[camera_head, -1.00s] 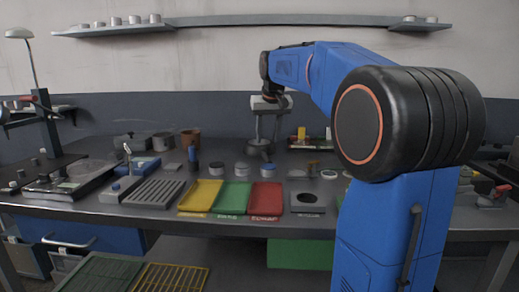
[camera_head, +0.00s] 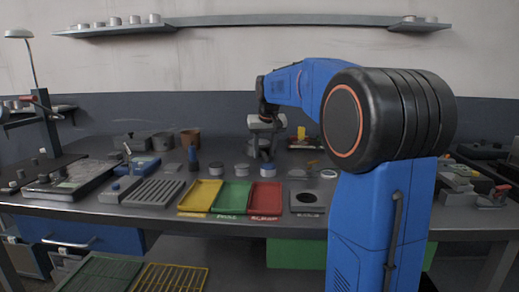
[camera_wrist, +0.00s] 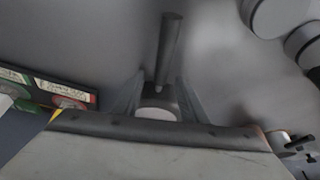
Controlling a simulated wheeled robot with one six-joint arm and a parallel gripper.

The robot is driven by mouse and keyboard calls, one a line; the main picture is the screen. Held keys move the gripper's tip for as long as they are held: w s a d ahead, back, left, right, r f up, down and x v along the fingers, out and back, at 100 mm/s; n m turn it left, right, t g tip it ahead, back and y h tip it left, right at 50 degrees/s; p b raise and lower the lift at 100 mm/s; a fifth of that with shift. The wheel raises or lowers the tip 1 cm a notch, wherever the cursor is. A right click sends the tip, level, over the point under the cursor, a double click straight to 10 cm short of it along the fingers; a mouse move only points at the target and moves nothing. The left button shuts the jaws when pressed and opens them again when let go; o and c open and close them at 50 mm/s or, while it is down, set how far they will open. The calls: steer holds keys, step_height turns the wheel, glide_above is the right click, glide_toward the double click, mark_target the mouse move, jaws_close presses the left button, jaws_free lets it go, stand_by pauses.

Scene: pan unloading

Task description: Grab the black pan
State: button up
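The black pan (camera_head: 264,156) appears as a small dark shape on the workbench, behind the coloured trays and partly hidden by my gripper. My gripper (camera_head: 262,152) points down over it, with a finger on each side. In the wrist view a dark rod-like part, which looks like the pan's handle (camera_wrist: 169,50), stretches away from between the fingers. The two fingers of my gripper (camera_wrist: 158,100) are spread, with a dark piece and a pale disc between them. I cannot tell whether the fingers touch it.
Yellow (camera_head: 199,197), green (camera_head: 232,199) and red (camera_head: 265,200) trays lie in a row at the bench front. A grey plate with a round hole (camera_head: 307,198) is right of them.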

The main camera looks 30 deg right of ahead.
jaws_close()
steer(key=shift+r, duration=0.1)
